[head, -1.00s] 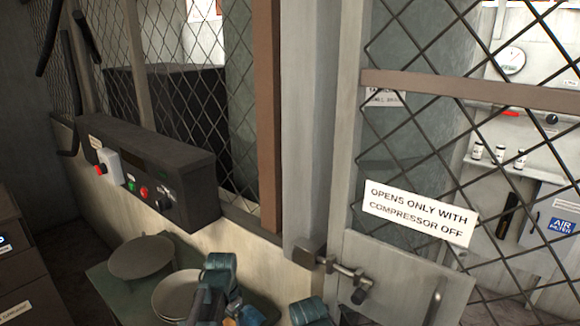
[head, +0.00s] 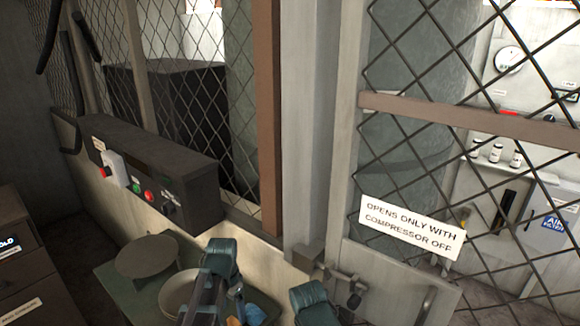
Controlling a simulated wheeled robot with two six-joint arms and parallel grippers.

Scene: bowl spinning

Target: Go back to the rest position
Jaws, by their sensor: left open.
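My left gripper (head: 238,300) is low in the head view, beside the pale bowl and over the tray area. Its jaws are open, but its fingers are small and partly hidden behind my own dark and teal arm links. I see nothing held in it. My right gripper is not in view; a teal link low in the centre is part of my own arm. The pale bowl (head: 176,292) stands on a green bench, partly covered by my left arm. A round grey disc (head: 146,257) is just behind it to the left.
A dark control box (head: 150,170) with coloured buttons is mounted above the green bench (head: 115,290). A mesh gate (head: 400,265) with a white sign (head: 410,228) fills the right. A post (head: 305,130) stands between. Brown drawers (head: 25,260) are at the left edge.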

